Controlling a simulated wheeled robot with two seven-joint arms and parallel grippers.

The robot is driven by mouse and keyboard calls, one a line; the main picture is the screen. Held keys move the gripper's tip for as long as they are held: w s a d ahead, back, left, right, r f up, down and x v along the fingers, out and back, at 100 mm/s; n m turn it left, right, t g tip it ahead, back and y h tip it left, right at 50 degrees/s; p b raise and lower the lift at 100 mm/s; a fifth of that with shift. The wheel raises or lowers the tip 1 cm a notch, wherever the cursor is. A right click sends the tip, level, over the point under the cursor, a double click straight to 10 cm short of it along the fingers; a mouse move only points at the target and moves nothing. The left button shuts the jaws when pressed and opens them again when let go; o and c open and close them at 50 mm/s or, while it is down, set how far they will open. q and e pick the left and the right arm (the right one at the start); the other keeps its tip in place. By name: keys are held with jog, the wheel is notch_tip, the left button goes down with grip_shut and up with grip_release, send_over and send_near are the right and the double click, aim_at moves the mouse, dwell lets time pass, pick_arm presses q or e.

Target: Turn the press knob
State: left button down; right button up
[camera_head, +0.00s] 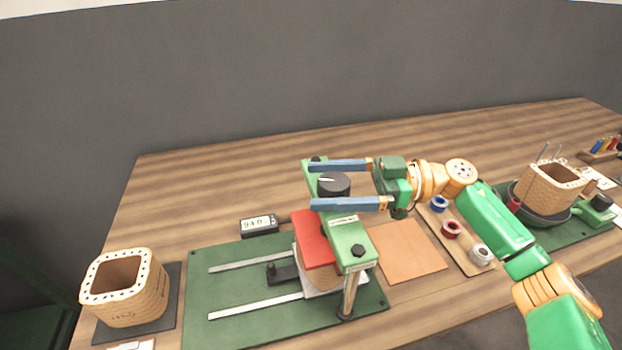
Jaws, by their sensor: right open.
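The press stands on a green base plate (240,288) near the middle of the table, with a green crossbar (346,240) across its top. The black press knob (334,184) sits on top of the crossbar and has a light mark on it. My right gripper (312,185) is open, with its two blue fingers on the far and near sides of the knob. I cannot tell whether the fingers touch it. A red block (314,240) lies under the crossbar on a woven coil. My left gripper is not in view.
A woven coil (125,290) stands on a dark mat at the left. A small display (259,225) sits behind the base plate. A tan sheet (407,252) and a board with spools (451,229) lie right of the press. Another coil (549,190) stands far right.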

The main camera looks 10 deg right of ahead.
jog(key=shift+w+a+r, duration=0.1)
jog(key=shift+a, duration=0.45)
jog(key=shift+w+a, duration=0.1)
jog(key=shift+a, duration=0.45)
jog(key=shift+d, duration=0.15)
jog(key=c, duration=1.4)
jog(key=shift+p, duration=0.3)
jog(key=shift+r+m+t+p, duration=0.1)
jog(key=shift+m+t+p, duration=0.3)
jog(key=shift+p, duration=0.3)
jog(key=shift+o, duration=0.2)
jog(key=m+t+h+p, duration=0.1)
jog(key=m+t+p, duration=0.1)
jog(key=t+p, duration=0.1)
jog(key=w+m+t+h+p, duration=0.1)
jog(key=m+t+h+p, duration=0.1)
jog(key=p, duration=0.4)
jog(key=shift+d+r+t, duration=0.1)
jog(key=shift+d+t, duration=0.1)
jog(key=shift+t, duration=0.5)
jog(key=shift+w+d+f+m+t+h+p, duration=0.1)
jog(key=shift+w+f+m+t+h+p, duration=0.05)
jog(key=shift+m+t+h+p, duration=0.3)
jog(key=shift+w+d+f+m+t+h+p, duration=0.1)
jog(key=shift+m+t+h+p, duration=0.2)
jog(key=shift+m+p, duration=0.2)
